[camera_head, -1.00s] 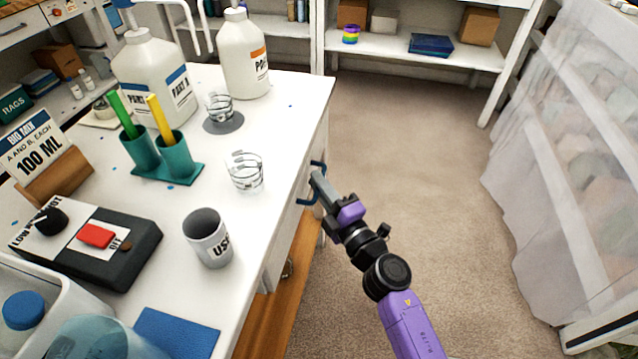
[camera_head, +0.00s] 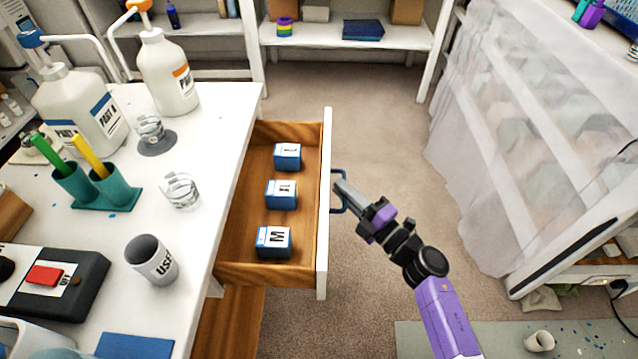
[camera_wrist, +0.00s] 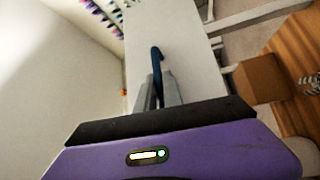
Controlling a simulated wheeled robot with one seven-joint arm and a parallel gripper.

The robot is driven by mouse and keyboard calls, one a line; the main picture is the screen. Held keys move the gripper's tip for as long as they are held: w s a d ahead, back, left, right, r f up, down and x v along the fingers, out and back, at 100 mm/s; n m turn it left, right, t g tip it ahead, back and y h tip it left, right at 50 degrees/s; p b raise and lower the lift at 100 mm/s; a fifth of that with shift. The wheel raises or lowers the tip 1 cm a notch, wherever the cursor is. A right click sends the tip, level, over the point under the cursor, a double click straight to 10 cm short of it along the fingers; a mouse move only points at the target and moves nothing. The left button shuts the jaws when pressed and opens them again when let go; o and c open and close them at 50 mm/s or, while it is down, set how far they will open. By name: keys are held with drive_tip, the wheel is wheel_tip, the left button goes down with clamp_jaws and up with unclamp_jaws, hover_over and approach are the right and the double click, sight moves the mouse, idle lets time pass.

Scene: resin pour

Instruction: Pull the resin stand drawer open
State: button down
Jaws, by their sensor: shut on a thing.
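The resin stand drawer (camera_head: 323,215) is open and sticks out to the right from the white-topped stand (camera_head: 218,190). Its inside is wood, and it holds 3 small blue-and-white lettered boxes (camera_head: 281,194) in a row. My gripper (camera_head: 341,188) is shut on the blue drawer handle (camera_head: 338,208) at the drawer's white front. In the wrist view the blue handle (camera_wrist: 156,62) stands between the two grey fingers, against the white drawer front (camera_wrist: 180,45).
On the stand are pump bottles (camera_head: 168,75), glass cups (camera_head: 181,191), a teal holder (camera_head: 110,190), a mug (camera_head: 150,259) and a black device (camera_head: 55,285). A curtained rack (camera_head: 520,140) stands at the right. Carpet (camera_head: 390,130) lies clear between.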

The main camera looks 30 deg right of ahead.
drive_tip(key=shift+s+d+f+p, duration=0.1)
drive_tip(key=shift+s+d+p, duration=0.05)
drive_tip(key=shift+s+d, duration=0.5)
drive_tip(key=shift+s+d+p, duration=0.15)
drive_tip(key=shift+s+d, duration=0.25)
drive_tip(key=shift+d, duration=0.3)
drive_tip(key=c, duration=1.5)
unclamp_jaws()
drive_tip(key=s, duration=0.5)
drive_tip(key=s+d+f, duration=0.1)
drive_tip(key=s, duration=0.1)
drive_tip(key=shift+s, duration=0.3)
drive_tip(key=shift+d, duration=0.15)
